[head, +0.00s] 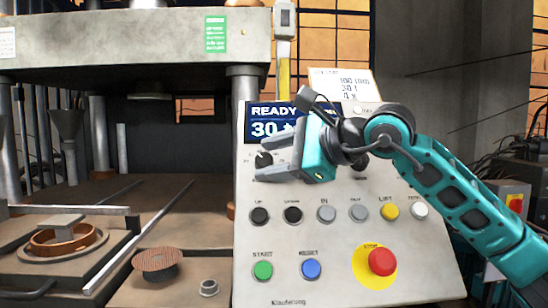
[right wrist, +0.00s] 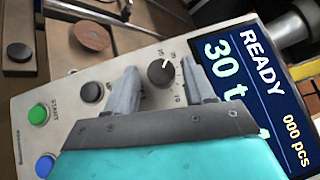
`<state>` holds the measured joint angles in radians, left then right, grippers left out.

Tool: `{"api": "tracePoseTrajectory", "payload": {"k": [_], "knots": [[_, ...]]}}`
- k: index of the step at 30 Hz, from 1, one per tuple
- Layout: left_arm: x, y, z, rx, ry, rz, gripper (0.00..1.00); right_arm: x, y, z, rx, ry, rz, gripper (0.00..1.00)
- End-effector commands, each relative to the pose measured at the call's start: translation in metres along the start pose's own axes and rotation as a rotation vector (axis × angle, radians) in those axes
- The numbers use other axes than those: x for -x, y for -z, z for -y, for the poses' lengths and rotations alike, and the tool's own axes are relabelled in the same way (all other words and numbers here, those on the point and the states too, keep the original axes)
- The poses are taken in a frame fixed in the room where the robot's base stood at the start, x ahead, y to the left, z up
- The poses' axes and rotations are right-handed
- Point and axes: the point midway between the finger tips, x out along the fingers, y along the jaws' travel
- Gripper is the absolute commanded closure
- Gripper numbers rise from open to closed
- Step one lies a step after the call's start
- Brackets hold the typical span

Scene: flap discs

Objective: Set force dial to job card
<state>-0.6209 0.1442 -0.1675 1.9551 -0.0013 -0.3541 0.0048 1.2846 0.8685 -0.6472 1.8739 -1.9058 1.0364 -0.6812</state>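The black force dial (head: 264,160) is on the sloped control panel (head: 300,235), below the display (head: 268,122) reading READY and 30 t. In the right wrist view the dial (right wrist: 161,74) has a white pointer mark toward its upper side. My right gripper (head: 259,160) is open, one finger on each side of the dial, with visible gaps. Its fingers also show in the wrist view (right wrist: 160,66). The job card (head: 343,85) stands behind the panel's top edge; its handwritten lines are small, the top one like 100 mm. My left gripper is not in view.
Below the dial are a row of buttons, green START (head: 263,270), blue RESET (head: 311,269) and a red stop button (head: 382,262). The press frame (head: 130,38) is behind at left. A brown disc (head: 157,260) lies left of the panel.

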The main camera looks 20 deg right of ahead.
Motion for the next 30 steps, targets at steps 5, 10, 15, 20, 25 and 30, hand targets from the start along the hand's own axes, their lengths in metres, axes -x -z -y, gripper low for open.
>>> {"api": "tracePoseTrajectory", "payload": {"k": [5,10,15,20,25,30], "knots": [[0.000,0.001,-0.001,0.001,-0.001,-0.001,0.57,0.000,0.000,0.000,-0.001,0.000,0.001,0.40],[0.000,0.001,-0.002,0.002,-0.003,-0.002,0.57,0.003,0.000,0.000,-0.001,0.001,0.001,0.40],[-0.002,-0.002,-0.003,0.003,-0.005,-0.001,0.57,0.023,0.001,0.000,0.000,0.004,-0.002,0.40],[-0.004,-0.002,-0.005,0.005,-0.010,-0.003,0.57,0.058,0.002,-0.001,0.001,0.004,-0.003,0.40],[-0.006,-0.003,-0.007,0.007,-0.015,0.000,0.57,0.095,0.002,0.000,-0.001,0.004,-0.003,0.40],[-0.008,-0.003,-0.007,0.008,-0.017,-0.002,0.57,0.119,0.001,0.000,0.000,0.002,-0.002,0.40]]}}
